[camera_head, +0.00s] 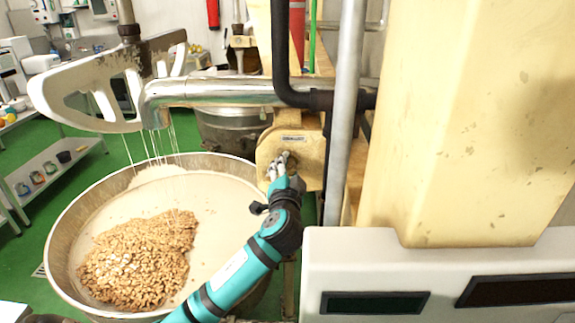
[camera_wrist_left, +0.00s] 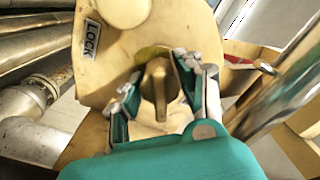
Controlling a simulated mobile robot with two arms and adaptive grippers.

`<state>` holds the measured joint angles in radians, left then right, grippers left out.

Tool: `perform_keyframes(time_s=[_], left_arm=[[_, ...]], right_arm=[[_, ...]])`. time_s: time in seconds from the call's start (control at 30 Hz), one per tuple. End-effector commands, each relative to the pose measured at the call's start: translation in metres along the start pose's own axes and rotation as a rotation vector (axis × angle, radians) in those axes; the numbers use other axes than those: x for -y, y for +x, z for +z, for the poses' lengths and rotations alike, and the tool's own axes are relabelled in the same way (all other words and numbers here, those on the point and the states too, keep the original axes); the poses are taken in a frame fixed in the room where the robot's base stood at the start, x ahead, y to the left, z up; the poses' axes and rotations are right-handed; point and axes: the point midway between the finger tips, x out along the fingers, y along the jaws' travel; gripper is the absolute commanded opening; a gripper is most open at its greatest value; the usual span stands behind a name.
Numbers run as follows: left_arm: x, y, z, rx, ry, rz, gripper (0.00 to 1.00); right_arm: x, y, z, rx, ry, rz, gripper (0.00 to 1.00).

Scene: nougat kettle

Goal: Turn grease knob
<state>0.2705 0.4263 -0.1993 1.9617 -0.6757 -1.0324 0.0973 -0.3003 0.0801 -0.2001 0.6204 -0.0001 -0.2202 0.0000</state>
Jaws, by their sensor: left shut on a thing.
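The grease knob (camera_wrist_left: 157,82) is a tan, wing-shaped handle on a cream housing, seen in the left wrist view. In the head view the cream housing (camera_head: 310,158) carries a small label, and my gripper mostly hides the knob. My left gripper (camera_head: 279,164) reaches up to the front of this housing. In the left wrist view its fingers (camera_wrist_left: 155,90) stand on both sides of the knob and are shut on it. The knob's handle stands roughly upright in that view. My right gripper is not in view.
A large kettle (camera_head: 57,226) with white nougat and a heap of nuts (camera_head: 140,262) stands left of my arm. A mixer paddle (camera_head: 75,85) drips above it. A steel pipe (camera_head: 215,92) and vertical pole (camera_head: 346,110) are near the housing.

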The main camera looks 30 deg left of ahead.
Motion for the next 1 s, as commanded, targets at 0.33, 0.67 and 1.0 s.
perform_keyframes(time_s=[0.33,0.67,1.0], left_arm=[[0.0004,0.0000,-0.0005,-0.001,0.331,0.000,0.03],[-0.0003,-0.0001,-0.0003,-0.001,0.638,0.000,0.03],[-0.0007,-0.0002,0.0000,-0.001,0.875,0.001,0.03]], right_arm=[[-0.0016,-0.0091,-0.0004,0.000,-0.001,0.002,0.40],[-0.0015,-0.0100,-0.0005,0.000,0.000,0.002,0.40],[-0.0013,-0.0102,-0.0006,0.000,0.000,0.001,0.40]])
